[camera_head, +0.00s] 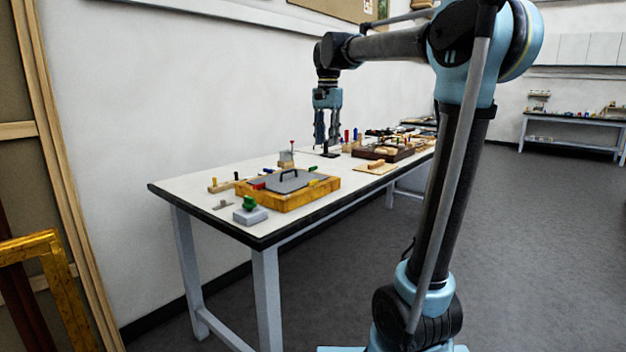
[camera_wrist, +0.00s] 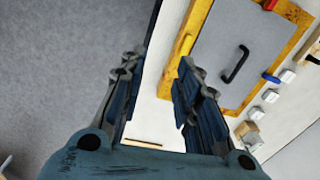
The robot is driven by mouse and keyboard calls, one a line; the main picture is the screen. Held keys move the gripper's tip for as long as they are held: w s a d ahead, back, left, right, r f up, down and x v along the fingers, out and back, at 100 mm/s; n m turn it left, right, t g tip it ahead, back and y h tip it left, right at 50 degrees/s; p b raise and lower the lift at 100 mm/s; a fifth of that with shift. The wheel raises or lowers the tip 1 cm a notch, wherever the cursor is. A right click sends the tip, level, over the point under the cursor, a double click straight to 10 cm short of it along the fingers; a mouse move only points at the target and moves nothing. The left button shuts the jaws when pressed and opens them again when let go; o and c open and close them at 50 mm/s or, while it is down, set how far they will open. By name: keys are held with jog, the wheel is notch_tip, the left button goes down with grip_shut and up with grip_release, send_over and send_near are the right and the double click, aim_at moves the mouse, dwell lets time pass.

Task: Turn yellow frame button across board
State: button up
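The gilt frame (camera_head: 318,190) lies flat on the table with a grey board (camera_head: 283,183) inside it and a black handle (camera_head: 290,173) on the board. The frame (camera_wrist: 288,42), board (camera_wrist: 215,60) and handle (camera_wrist: 236,64) also show in the wrist view. The yellow button (camera_head: 313,182) is a small bright piece on the frame's near right side; in the wrist view it appears at the left side (camera_wrist: 187,44). Its exact angle is too small to tell. My gripper (camera_head: 327,141) is open and empty, above the table behind and right of the frame; its fingers (camera_wrist: 159,66) are apart.
A green-topped grey block (camera_head: 250,211) stands near the front left table corner. A block with a red-tipped rod (camera_head: 287,158) stands behind the frame. A wooden piece (camera_head: 376,168) and a dark tray (camera_head: 396,154) lie to the right. Bare tabletop lies between.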

jog(key=w+a+r, duration=0.2)
jog(key=w+a, duration=0.1)
jog(key=a, duration=0.1)
jog(key=m, duration=0.1)
send_near(313, 183)
jog(key=f, duration=0.2)
jog(key=w+f, duration=0.1)
jog(key=f, duration=0.5)
jog(key=shift+w+a, duration=0.1)
jog(key=shift+w, duration=0.1)
grip_shut()
